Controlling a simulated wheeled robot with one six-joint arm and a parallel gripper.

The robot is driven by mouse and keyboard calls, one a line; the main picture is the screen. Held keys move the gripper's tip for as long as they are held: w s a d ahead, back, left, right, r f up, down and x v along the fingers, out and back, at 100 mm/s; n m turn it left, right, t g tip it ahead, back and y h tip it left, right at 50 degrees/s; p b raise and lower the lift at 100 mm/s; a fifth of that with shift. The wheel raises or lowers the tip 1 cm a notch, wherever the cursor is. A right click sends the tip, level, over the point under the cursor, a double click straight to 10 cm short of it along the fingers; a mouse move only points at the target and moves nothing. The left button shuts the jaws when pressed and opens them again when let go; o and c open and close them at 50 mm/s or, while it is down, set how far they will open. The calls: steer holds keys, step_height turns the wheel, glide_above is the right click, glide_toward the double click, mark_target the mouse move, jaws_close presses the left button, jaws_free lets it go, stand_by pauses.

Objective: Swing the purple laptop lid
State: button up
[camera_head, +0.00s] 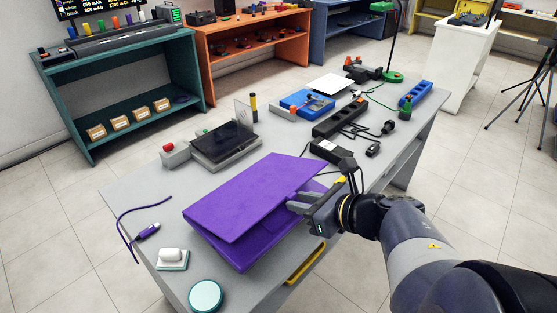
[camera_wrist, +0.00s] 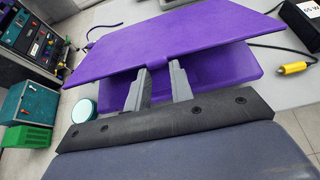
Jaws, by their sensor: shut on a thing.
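The purple laptop stands partly open on the grey table. Its lid (camera_head: 250,192) is tilted above its base (camera_head: 245,258), with a wedge-shaped gap between them. In the wrist view the lid (camera_wrist: 190,36) spans the top and the base (camera_wrist: 228,68) shows beneath it. My gripper (camera_head: 294,203) is at the lid's right edge in the head view. In the wrist view my gripper (camera_wrist: 160,72) has its two grey fingers at a small tab in the middle of the lid's near edge, shut on it. The fingertips are partly hidden by the lid.
A purple cable (camera_head: 148,232), a white mouse-like item (camera_head: 172,258) and a teal round puck (camera_head: 206,295) lie left and in front of the laptop. A dark screen device (camera_head: 224,142), power strips (camera_head: 340,120) and a black adapter (camera_head: 330,151) stand behind it.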

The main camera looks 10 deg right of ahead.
steer(key=shift+s+d+f+b, duration=0.15)
steer(key=shift+s+f+b, duration=0.1)
steer(key=shift+f+b, duration=0.45)
steer(key=shift+s+d+f+b, duration=0.2)
steer(key=shift+f+b, duration=0.25)
steer(key=shift+f, duration=0.4)
steer(key=f+b, duration=0.5)
steer(key=shift+s+d+f, duration=0.15)
steer(key=shift+s+d, duration=0.05)
steer(key=shift+s, duration=0.2)
steer(key=o, duration=0.5)
steer(key=shift+r, duration=0.25)
steer(key=shift+c, duration=0.2)
steer(key=o, duration=0.4)
steer(key=shift+p+v, duration=1.25)
steer(key=shift+v, duration=4.15)
steer(key=shift+w+f, duration=0.1)
steer(key=shift+b+x, duration=1.15)
steer(key=shift+x, duration=4.15)
